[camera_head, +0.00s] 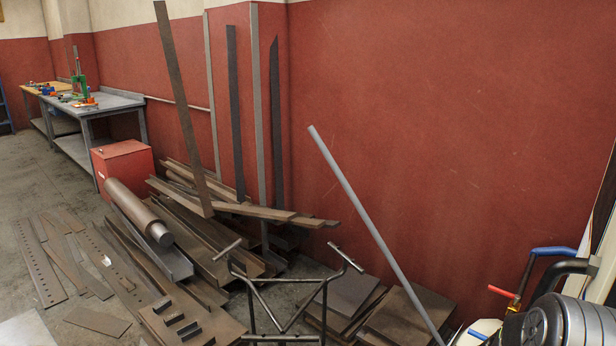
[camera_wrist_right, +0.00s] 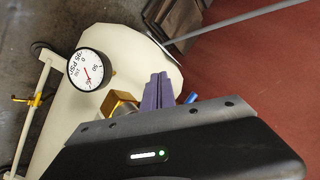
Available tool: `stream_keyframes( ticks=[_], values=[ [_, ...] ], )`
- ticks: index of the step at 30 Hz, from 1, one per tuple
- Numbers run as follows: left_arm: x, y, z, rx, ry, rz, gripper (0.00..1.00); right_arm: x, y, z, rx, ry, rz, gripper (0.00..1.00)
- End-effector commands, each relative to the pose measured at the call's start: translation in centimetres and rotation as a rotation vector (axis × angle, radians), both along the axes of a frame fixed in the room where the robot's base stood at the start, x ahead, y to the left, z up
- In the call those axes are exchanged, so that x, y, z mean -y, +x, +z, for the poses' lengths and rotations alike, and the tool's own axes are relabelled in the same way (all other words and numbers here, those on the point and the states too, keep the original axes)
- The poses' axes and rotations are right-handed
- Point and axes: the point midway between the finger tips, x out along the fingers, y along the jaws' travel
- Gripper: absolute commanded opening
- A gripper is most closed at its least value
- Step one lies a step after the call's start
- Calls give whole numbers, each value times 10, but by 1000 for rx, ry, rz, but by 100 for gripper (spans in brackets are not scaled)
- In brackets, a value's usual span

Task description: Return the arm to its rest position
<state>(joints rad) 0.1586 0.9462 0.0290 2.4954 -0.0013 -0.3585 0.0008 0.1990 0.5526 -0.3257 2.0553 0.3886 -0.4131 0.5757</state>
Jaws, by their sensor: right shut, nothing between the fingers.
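My right gripper (camera_wrist_right: 158,88) shows in the right wrist view, its purple-grey fingers together with nothing between them. It is over a cream-coloured tank (camera_wrist_right: 65,125), close to a brass fitting (camera_wrist_right: 122,101) that its body partly hides. I cannot tell whether it touches the fitting. A round white pressure gauge (camera_wrist_right: 89,70) stands just left of the fingers. Neither of my grippers shows in the head view, and my left gripper is in no view.
A ribbed grey machine (camera_head: 570,325) with a blue handle (camera_head: 553,251) stands at lower right in the head view. A long grey pole (camera_head: 365,220) leans beside it. Steel plates (camera_head: 350,292) and beams (camera_head: 160,240) cover the floor. Workbenches (camera_head: 105,104) line the back left.

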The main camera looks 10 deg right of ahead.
Motion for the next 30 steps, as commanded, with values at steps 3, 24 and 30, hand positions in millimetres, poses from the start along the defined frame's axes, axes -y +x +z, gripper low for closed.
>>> stream_keyframes(
  ticks=[3, 24, 30],
  values=[
    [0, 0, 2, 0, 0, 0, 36, -53, -17, -33, -122, -29, 210, 0],
    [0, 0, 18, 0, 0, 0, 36, -380, -272, -131, -520, 128, 1425, 0],
    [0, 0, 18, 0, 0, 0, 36, -382, -275, -132, -525, 134, 1429, 0]
  ],
)
